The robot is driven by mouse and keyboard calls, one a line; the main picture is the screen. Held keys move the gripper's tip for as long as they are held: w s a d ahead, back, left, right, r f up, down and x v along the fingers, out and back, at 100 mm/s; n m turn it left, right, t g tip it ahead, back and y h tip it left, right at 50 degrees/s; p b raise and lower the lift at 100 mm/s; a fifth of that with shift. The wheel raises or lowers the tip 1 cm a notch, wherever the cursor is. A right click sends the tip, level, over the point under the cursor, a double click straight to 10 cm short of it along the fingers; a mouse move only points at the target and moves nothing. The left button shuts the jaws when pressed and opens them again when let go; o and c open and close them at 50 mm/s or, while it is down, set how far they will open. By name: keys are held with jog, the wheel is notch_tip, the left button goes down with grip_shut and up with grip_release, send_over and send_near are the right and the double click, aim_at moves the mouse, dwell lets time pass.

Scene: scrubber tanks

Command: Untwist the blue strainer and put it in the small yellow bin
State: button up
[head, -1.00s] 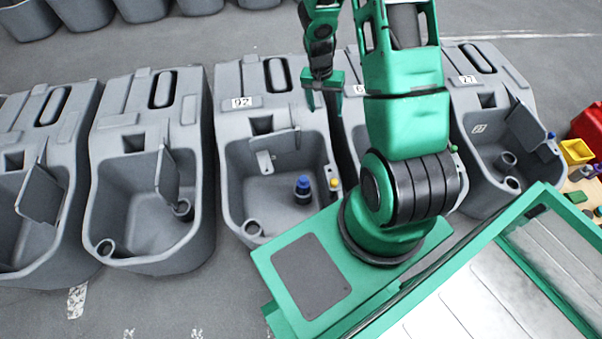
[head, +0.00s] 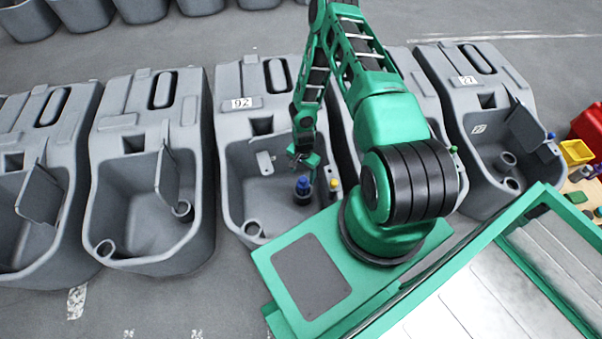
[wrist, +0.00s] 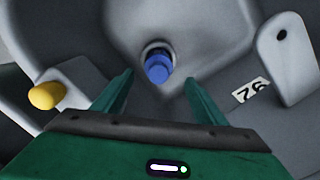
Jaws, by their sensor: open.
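The blue strainer (head: 303,185) stands upright in a grey socket inside tank 92 (head: 228,150), near its right wall. It also shows in the wrist view (wrist: 158,67), beyond my fingertips and roughly between them. My gripper (head: 304,166) is inside the tank's opening, just above the strainer in the head view. In the wrist view my gripper (wrist: 158,80) has its two green fingers spread apart with nothing between them that I can see held. The small yellow bin (head: 576,152) stands at the far right, beyond tank 27 (head: 500,130).
A yellow knob (head: 335,184) sits on the tank's right rim, close to the strainer; it shows in the wrist view (wrist: 46,95). A hinged grey flap (wrist: 287,58) is on the other side. A red container (head: 590,124) is behind the yellow bin.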

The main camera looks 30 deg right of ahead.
aim_at(302, 184)
notch_tip(302, 184, down, 10)
jog(key=shift+f, duration=0.15)
dwell(0.4)
jog(key=c, duration=1.1)
jog(key=o, duration=0.3)
jog(key=shift+w, duration=0.1)
jog(key=c, duration=0.4)
jog(key=shift+c, duration=0.2)
